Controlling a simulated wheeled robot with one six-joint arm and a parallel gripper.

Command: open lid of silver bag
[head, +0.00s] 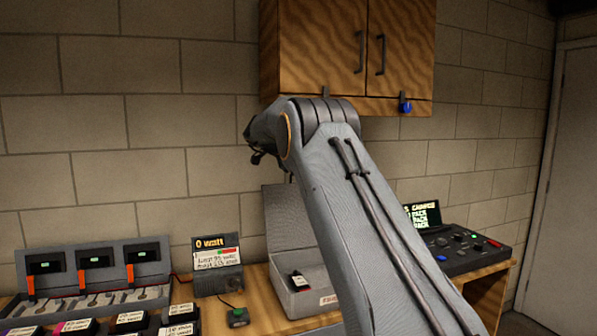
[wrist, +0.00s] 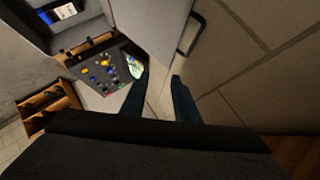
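The silver bag (head: 312,300) is a grey box-like case on the wooden bench in the head view, partly behind my arm. Its lid (head: 284,215) stands raised at the back, and a small dark item with a white label lies inside. In the wrist view the bag's inside (wrist: 40,22) is at the upper left, and the lid (wrist: 150,25) with a dark handle is at the top middle. My gripper (wrist: 160,76) has its two fingers apart with nothing between them, just below the handle. In the head view the gripper is mostly hidden behind my arm, above the lid.
A control console (head: 462,250) with a screen stands right of the bag; it also shows in the wrist view (wrist: 105,70). A meter box (head: 217,265) and a charger rack (head: 95,270) stand left. A wooden wall cabinet (head: 330,45) hangs above my arm.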

